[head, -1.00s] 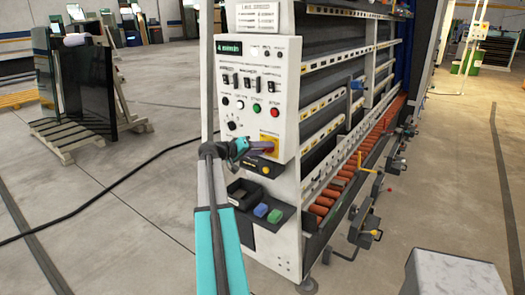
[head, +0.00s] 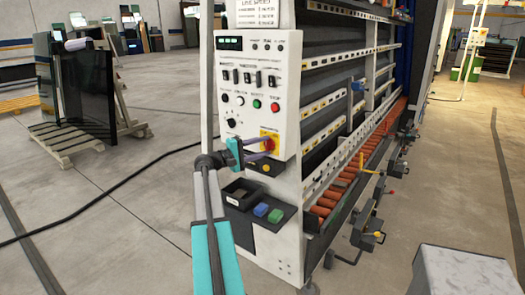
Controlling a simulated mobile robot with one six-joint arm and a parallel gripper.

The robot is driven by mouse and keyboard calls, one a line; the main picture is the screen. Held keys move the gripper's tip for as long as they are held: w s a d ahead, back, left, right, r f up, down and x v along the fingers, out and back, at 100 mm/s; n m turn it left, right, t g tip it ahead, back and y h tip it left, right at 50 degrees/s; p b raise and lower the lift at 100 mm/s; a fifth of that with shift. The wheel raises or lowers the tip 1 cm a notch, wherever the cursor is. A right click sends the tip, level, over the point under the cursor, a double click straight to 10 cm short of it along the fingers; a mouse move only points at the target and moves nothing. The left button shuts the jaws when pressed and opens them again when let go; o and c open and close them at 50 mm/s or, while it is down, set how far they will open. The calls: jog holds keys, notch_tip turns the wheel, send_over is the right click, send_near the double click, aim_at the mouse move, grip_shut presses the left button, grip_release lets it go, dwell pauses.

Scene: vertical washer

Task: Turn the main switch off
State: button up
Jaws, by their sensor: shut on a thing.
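The main switch (head: 268,144) is a red rotary knob on a yellow plate, low on the right side of the white control panel (head: 288,75). My gripper (head: 266,146) reaches it from the left, with its long grey fingers level with the knob. The fingers are shut on the knob and partly cover it. The knob's exact angle is hard to read at this size.
Just below the switch is a dark box with a yellow button (head: 265,167). A black shelf (head: 262,228) with blue and green blocks juts out under the panel. A red button (head: 274,107) and a green button (head: 257,104) sit above the switch.

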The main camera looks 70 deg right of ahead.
jog(key=n, duration=0.1)
jog(key=n+h+b, duration=0.1)
jog(key=n, duration=0.2)
jog(key=shift+f+n+h, duration=0.3)
jog(key=shift+n+h, duration=0.1)
jog(key=shift+s+f+n+h+b, duration=0.1)
jog(key=shift+n+h+b, duration=0.6)
jog(key=shift+n, duration=1.2)
jog(key=o, duration=1.1)
jog(key=shift+c, duration=0.2)
jog(key=shift+a, duration=0.1)
jog(key=b+v, duration=0.2)
jog(key=v, duration=1.1)
jog(key=shift+a+f, duration=0.2)
jog(key=shift+a, duration=0.1)
